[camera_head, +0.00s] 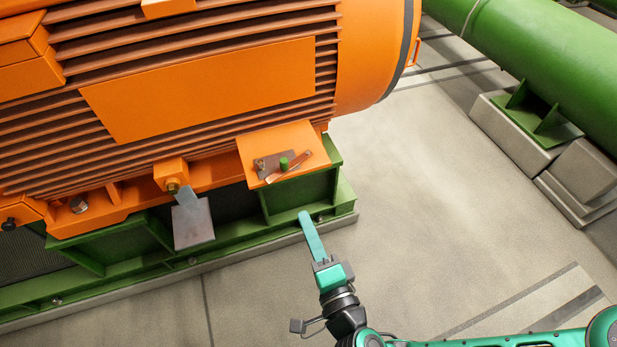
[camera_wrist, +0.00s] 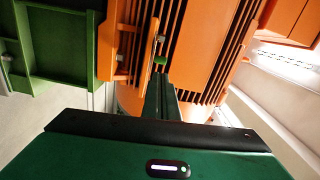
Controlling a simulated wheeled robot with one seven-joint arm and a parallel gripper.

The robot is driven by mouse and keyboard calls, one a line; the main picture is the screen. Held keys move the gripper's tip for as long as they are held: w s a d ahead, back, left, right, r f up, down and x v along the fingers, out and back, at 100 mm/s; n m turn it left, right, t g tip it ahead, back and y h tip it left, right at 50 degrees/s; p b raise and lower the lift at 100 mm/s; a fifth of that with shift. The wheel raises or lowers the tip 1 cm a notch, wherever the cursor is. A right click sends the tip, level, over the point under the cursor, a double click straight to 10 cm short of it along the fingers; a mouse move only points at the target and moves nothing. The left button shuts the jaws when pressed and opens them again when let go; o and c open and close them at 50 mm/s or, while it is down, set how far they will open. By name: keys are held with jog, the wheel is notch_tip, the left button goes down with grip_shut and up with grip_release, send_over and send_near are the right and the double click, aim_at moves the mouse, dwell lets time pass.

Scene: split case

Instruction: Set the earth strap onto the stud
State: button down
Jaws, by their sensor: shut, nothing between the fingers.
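An orange ledge (camera_head: 257,146) juts from the motor's side. On it stands a short green stud (camera_head: 283,163), which also shows in the wrist view (camera_wrist: 160,60) just past my fingertips. A narrow reddish-brown strip (camera_head: 291,167), likely the earth strap, lies slantwise beside the stud. I cannot tell whether it touches the stud. A grey plate (camera_head: 262,165) lies on the stud's left side. My gripper (camera_head: 305,215) is shut and empty, in front of the ledge in the head view; its long fingers (camera_wrist: 161,95) point toward the stud in the wrist view.
The orange motor (camera_head: 200,90) fills the upper left. A grey flap (camera_head: 193,222) hangs from a bolt (camera_head: 172,186) left of the ledge. The green base frame (camera_head: 300,192) is under the ledge. A green pipe (camera_head: 540,60) lies at right; open floor (camera_head: 430,190) lies between.

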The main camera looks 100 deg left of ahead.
aim_at(285, 166)
jog(key=shift+m, duration=0.5)
jog(key=x, duration=1.3)
jog(key=shift+w+a+r, duration=0.2)
jog(key=shift+w+r, duration=0.05)
jog(key=shift+s, duration=0.1)
